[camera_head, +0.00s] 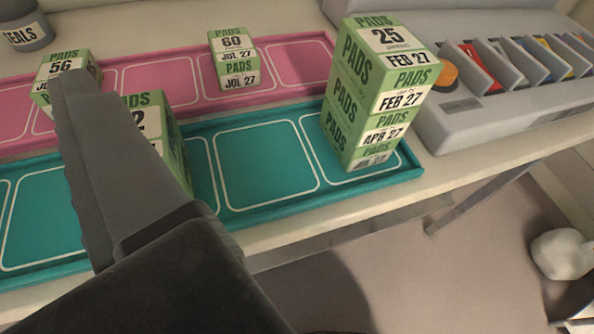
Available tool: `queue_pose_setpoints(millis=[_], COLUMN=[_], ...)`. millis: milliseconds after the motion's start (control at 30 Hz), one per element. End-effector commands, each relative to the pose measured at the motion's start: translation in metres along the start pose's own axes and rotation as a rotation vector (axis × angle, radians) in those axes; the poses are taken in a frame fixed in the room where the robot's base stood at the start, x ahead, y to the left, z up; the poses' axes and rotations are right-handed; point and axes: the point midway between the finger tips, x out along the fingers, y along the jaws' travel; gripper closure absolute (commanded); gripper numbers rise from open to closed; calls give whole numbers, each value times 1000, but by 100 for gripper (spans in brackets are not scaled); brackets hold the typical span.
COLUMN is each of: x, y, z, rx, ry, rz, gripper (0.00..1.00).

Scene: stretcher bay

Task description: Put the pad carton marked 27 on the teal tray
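The teal tray (265,165) runs across the middle, with white-outlined squares. At its right end stands a stack of several green-and-white pad cartons (372,95); the top one is marked 25 and FEB 27. Another pad carton (172,140) stands further left on the teal tray, partly hidden behind my gripper; only a 2 of its number shows. My gripper (85,105) reaches in from the lower left, its grey finger in front of that carton. I see only one finger clearly, and no grip on anything is visible. I read no large 27 on any carton top.
The pink tray (165,75) lies behind, holding pad cartons marked 60 (232,45) and 56 (62,68). A grey SEALS pot (25,30) stands at the back left. A grey slotted organiser (480,115) fills the right. The teal tray's middle square is bare.

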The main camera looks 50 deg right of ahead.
Motion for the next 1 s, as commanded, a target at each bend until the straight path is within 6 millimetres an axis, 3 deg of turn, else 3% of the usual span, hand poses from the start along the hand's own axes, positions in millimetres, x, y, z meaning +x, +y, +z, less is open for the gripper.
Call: queue_pose_setpoints(millis=[100,300,1000], x=[-20,-35,-35], y=[7,11,11], z=[5,8,8], rx=[-33,-63,-65], ry=[89,159,162], rz=[14,27,27], gripper=[24,24,24])
